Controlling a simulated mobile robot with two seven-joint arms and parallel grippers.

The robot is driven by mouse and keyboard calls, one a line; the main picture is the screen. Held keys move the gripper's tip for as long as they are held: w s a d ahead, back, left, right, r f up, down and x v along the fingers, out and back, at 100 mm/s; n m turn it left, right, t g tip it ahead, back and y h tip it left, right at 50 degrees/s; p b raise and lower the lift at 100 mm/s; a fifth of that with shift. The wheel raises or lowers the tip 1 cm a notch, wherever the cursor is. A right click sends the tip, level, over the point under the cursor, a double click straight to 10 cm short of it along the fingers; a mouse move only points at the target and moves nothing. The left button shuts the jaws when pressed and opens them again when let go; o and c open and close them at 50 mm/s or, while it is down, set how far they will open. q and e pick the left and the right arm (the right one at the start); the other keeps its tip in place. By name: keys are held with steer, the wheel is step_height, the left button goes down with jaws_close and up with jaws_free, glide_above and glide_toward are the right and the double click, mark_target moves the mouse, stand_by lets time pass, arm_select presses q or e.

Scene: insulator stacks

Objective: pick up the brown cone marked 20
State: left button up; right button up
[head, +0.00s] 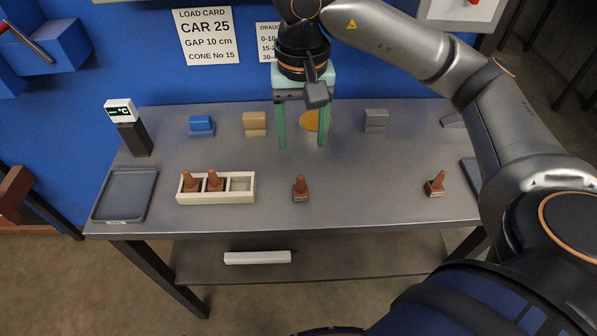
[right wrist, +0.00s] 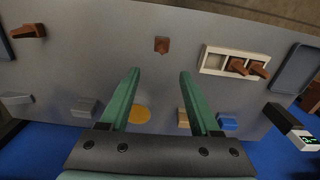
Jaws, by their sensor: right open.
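Several brown cones are in view; their markings are too small to read. One cone (head: 300,187) stands alone in the middle of the grey table, and it shows in the right wrist view (right wrist: 161,45) ahead of the fingertips. Another cone (head: 435,184) stands near the right side, also in the right wrist view (right wrist: 28,31). Two cones, a left one (head: 190,182) and a right one (head: 214,182), sit in a white rack (head: 230,200) whose right slot is empty. My right gripper (head: 302,146) is open and empty, its green fingers behind the middle cone. My left gripper is not in view.
A row of small blocks, blue (head: 201,125), tan (head: 254,123) and grey (head: 376,120), stands at the back around a yellow disc (head: 311,120). A grey tray (head: 124,195) and a display post (head: 134,139) are at the left. Wall cards read "CAR 25" and "CONE No 15".

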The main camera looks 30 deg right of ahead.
mark_target(301, 176)
step_height(301, 176, down, 5)
steer(key=shift+a+f+b, duration=0.1)
steer(key=shift+f+b, duration=0.1)
steer(key=shift+b, duration=0.4)
steer(key=f, duration=0.5)
steer(key=shift+s+a, duration=0.25)
steer(key=shift+s, duration=0.1)
jaws_close()
